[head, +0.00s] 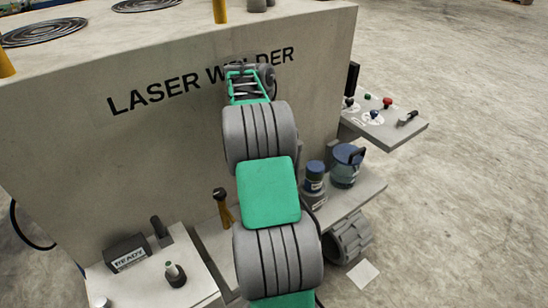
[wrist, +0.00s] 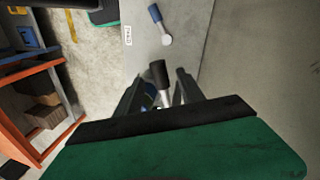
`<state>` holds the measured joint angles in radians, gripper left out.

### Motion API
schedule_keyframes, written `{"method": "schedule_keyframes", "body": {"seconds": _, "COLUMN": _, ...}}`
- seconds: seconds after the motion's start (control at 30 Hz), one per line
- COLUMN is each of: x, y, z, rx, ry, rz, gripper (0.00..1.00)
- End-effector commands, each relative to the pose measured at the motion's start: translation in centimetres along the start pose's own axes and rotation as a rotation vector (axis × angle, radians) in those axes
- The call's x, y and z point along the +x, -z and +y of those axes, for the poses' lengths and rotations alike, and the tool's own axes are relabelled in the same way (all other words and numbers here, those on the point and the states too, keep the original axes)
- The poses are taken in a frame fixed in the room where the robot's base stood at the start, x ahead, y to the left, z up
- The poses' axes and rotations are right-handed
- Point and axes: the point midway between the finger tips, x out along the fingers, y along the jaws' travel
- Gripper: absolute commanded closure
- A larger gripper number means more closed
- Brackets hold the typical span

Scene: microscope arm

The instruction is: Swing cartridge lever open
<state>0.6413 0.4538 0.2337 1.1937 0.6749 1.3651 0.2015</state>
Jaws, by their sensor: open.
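In the wrist view my gripper (wrist: 158,80) is open, with its two dark fingers apart. A lever with a black grip and a pale metal shaft (wrist: 160,76) shows between the fingers, with a gap on each side. I see no clear contact. The lower end of its shaft is partly hidden by the gripper body. A second lever with a blue grip (wrist: 155,13) and round pale base lies further up on a grey panel (wrist: 190,42). No readable label shows which one is the cartridge lever. In the head view my arm hides part of the scene.
The large beige LASER WELDER machine (head: 170,130) fills the head view's left and middle. A side panel (head: 395,135) with coloured knobs is at right; jars (head: 346,165) stand on a lower shelf. A READY box (head: 127,254) is lower left. An orange rack (wrist: 50,80) shows in the wrist view.

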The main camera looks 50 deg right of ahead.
Motion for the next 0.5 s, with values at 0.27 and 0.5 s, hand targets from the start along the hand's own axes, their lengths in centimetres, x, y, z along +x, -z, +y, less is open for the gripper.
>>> {"method": "schedule_keyframes", "body": {"seconds": 0.27, "x": -5.3, "y": 0.0, "z": 0.1, "rx": 0.001, "ry": -0.001, "rz": 0.000, "gripper": 0.54}}
{"method": "schedule_keyframes", "body": {"seconds": 0.5, "x": -5.2, "y": 0.0, "z": 0.0, "rx": 0.001, "ry": 0.000, "rz": 0.000, "gripper": 0.54}}
